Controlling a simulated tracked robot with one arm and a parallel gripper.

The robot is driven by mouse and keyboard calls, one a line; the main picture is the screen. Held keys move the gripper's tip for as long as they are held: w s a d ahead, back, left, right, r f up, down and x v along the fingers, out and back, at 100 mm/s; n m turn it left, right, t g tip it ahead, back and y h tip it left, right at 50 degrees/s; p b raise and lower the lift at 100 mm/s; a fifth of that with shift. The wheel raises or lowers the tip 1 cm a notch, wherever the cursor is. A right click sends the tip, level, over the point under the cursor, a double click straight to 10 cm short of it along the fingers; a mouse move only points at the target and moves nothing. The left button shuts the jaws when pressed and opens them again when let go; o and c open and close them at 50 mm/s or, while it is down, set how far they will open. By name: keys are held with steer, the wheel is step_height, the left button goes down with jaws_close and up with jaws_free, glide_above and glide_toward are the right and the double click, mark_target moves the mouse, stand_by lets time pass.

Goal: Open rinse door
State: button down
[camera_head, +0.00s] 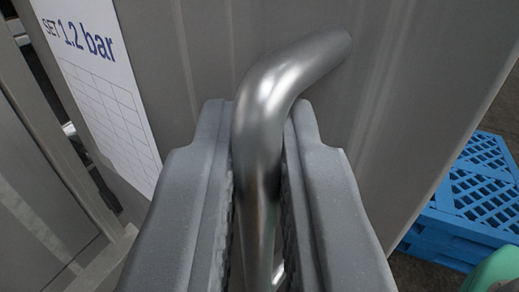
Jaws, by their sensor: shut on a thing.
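A grey metal rinse door (400,95) fills the middle of the view. Its bent, shiny steel handle (262,115) comes out of the door at the upper right and curves down between my fingers. My gripper (260,130) is shut on the handle, with one grey jaw on each side of the bar. The lower part of the handle is partly hidden between the jaws. The door's hinge side and how far the door stands open cannot be told from this view.
A white sheet (95,75) reading "SET 1.2 bar" is on the panel at the left. Grey metal framework (60,150) stands at the far left. Blue plastic pallets (470,190) lie on the dark floor at the right. A green object (495,270) shows at the lower right corner.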

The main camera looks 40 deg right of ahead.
steer(key=shift+s+a+r+m+p, duration=0.1)
steer(key=shift+a+m+p, duration=0.2)
steer(key=shift+a+p, duration=0.65)
steer(key=shift+d+g+h, duration=0.1)
steer(key=shift+g+h, duration=0.2)
steer(key=c, duration=1.6)
jaws_free()
